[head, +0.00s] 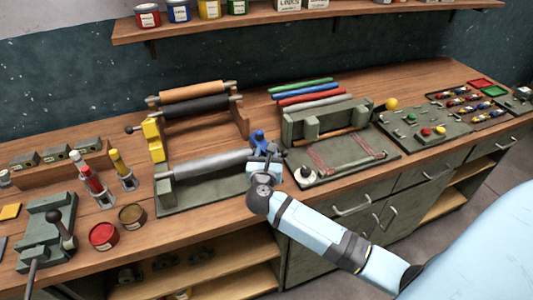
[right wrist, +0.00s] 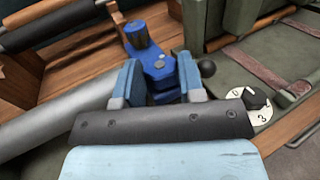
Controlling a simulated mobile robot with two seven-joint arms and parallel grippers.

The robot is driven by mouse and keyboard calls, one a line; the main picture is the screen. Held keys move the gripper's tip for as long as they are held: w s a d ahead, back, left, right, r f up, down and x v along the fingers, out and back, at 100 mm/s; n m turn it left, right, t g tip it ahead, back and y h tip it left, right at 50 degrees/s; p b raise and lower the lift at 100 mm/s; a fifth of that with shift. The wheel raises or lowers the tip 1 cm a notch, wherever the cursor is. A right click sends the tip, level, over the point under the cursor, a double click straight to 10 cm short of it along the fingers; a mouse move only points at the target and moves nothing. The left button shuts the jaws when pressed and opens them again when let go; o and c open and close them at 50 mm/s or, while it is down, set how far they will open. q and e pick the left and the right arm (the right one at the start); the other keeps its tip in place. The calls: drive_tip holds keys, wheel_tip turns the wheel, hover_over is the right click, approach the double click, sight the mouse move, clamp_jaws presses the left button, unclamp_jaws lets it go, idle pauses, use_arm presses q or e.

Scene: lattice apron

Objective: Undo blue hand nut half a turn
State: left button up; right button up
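The blue hand nut (head: 258,137) sits at the right end of the grey roller in the head view. In the right wrist view the blue hand nut (right wrist: 160,68) has a raised round knob at its far side and a lower part nearer me. My right gripper (head: 262,165) is at the nut. Its two fingers (right wrist: 158,82) stand apart, one on each side of the nut's near part. Whether both fingers press on it, I cannot tell. My left gripper is not in view.
The grey roller (head: 205,163) lies left of the nut. A black ball knob (right wrist: 207,68) and a white numbered dial (right wrist: 248,104) are close on the right. A green press bed (head: 345,168) stands right of my gripper. Red and brown tins (head: 103,236) stand at front left.

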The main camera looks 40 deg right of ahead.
drive_tip(key=shift+d+y, duration=0.1)
drive_tip(key=shift+y, duration=0.2)
drive_tip(key=n+t+y+p, duration=0.1)
drive_tip(key=n+y, duration=0.1)
drive_tip(key=y, duration=0.1)
drive_tip(key=n+t+y, duration=0.1)
drive_tip(key=n+y, duration=0.2)
drive_tip(key=y, duration=0.1)
drive_tip(key=d+n+t+y+p, duration=0.1)
drive_tip(key=n+t+y, duration=0.1)
drive_tip(key=y, duration=0.1)
drive_tip(key=shift+s+n+p, duration=0.25)
drive_tip(key=shift+n+p, duration=0.05)
drive_tip(key=shift+y, duration=0.4)
drive_tip(key=o, duration=0.9)
drive_tip(key=shift+o, duration=0.2)
